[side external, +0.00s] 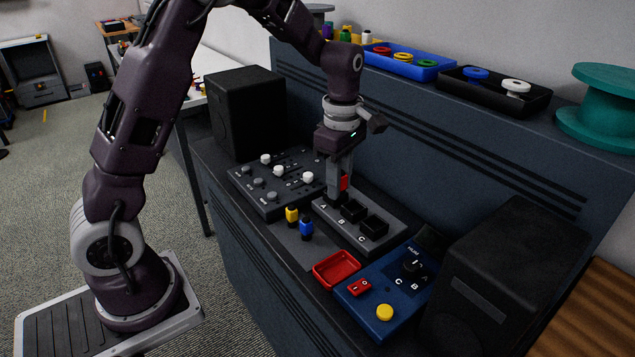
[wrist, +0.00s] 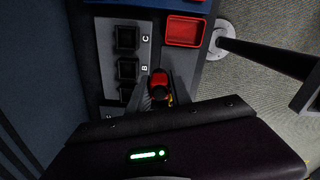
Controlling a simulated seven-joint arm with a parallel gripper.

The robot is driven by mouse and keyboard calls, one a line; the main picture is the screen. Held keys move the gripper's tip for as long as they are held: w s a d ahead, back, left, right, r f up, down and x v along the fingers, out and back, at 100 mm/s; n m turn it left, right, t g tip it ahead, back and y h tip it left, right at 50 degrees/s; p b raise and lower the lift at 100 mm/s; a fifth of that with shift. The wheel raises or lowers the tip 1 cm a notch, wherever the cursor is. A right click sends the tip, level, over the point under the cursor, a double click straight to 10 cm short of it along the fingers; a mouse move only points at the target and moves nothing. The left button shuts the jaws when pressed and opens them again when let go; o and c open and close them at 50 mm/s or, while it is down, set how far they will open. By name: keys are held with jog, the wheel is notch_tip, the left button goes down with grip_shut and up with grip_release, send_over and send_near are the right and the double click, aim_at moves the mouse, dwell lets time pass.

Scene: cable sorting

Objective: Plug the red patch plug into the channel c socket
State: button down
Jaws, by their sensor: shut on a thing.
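My gripper (side external: 340,186) is shut on the red patch plug (side external: 345,183) and points down near the A end of the socket block. In the wrist view the red plug (wrist: 159,78) sits between the fingertips, beside socket B rather than over channel C. The dark socket block (side external: 370,246) carries black square sockets lettered A, B and C. The channel C socket (side external: 374,224) is at the right end and looks empty; it also shows in the wrist view (wrist: 127,38). The A socket is partly hidden by my gripper. The plug's lower end is hard to see.
Yellow (side external: 292,214) and blue (side external: 306,228) plugs stand in front of the block. A red tray (side external: 337,268) and a blue control panel (side external: 384,302) lie to the right. A slider mixer (side external: 275,182) is left; black speakers (side external: 245,112) flank the desk.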

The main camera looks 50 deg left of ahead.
jog(key=shift+w+d+f, duration=0.7)
jog(key=shift+w+f, duration=0.25)
jog(key=shift+w, duration=0.3)
jog(key=shift+w+d+f, duration=0.65)
jog(key=shift+w+f, duration=0.3)
jog(key=shift+w, duration=0.25)
jog(key=shift+w+d+f, duration=0.7)
jog(key=shift+w+f, duration=0.25)
jog(key=shift+w, duration=0.3)
jog(key=shift+f, duration=0.15)
jog(key=shift+f, duration=0.6)
jog(key=shift+f, duration=0.1)
jog(key=shift+f, duration=0.2)
jog(key=shift+f, duration=0.6)
